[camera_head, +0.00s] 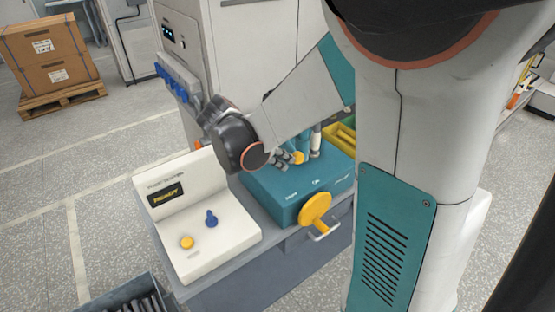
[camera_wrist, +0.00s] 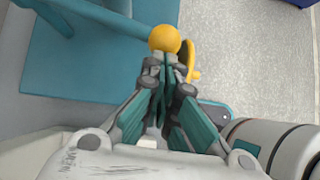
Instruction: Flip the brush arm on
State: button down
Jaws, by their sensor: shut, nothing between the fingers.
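The arm that ends in a yellow ball knob (camera_wrist: 165,38) is on a teal machine box (camera_wrist: 75,75); a teal bar (camera_wrist: 105,20) runs towards the knob from the upper left of the wrist view. In the head view the yellow knob (camera_head: 298,158) shows above the teal box (camera_head: 285,198). My gripper (camera_wrist: 164,68) is shut and empty, its fingertips right at the near side of the knob. I cannot tell whether they touch it. In the head view my gripper (camera_head: 287,158) is beside the knob, partly hidden by my wrist.
A yellow handwheel (camera_head: 316,208) is on the box's front. A yellow bin (camera_head: 343,137) is behind the box. Grey trays and cabinets surround the bench.

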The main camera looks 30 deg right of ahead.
jog(key=s+d+n+t, duration=0.2)
jog(key=d+n, duration=0.2)
jog(key=d, duration=0.5)
jog(key=shift+t+p, duration=0.4)
jog(key=shift+p, duration=0.05)
jog(key=shift+s+d, duration=0.1)
